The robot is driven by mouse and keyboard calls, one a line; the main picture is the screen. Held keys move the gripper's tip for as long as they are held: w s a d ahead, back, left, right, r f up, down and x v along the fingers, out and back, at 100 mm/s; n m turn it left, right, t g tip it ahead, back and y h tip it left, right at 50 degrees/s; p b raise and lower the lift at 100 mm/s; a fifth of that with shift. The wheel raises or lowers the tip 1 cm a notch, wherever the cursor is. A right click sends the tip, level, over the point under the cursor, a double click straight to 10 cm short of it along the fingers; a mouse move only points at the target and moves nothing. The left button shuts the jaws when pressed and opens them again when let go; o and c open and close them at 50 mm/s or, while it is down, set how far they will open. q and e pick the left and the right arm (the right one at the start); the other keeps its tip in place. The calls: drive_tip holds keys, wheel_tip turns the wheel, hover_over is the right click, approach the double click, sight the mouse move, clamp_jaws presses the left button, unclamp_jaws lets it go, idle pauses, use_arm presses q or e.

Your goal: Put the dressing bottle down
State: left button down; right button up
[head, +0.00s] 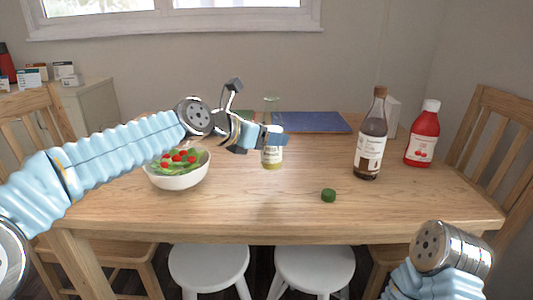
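The dressing bottle (272,157) is clear glass with a pale label and some yellowish content at its bottom. It is upright, with no cap on its neck. My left gripper (272,137) reaches in from the left, and its fingers are shut around the bottle's upper body, hiding part of it. The bottle's base appears at or just above the table top (240,210); I cannot tell whether it touches. A green cap (328,195) lies on the table to the right and nearer. My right arm's wrist shows at the lower right, but its fingers are not visible.
A white bowl of salad (178,179) stands left of the bottle. A dark brown bottle (370,145) and a red ketchup bottle (422,137) stand at the right. A blue mat (315,122) lies at the back. The front middle of the table is clear.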

sight(265, 148)
use_arm(q)
drive_tip(key=shift+w+f, duration=0.2)
drive_tip(key=shift+f, duration=0.05)
drive_tip(key=shift+w+a+f+b, duration=0.15)
drive_tip(key=shift+f+b, duration=0.5)
drive_tip(key=shift+f, duration=1.1)
drive_tip(key=shift+f, duration=0.15)
drive_tip(key=shift+c, duration=1)
unclamp_jaws()
drive_tip(key=shift+a+r, duration=0.1)
drive_tip(key=shift+r, duration=0.1)
drive_tip(key=b+v, duration=0.1)
drive_tip(key=v, duration=1)
drive_tip(key=shift+s+a, duration=0.15)
drive_tip(key=shift+s, duration=0.15)
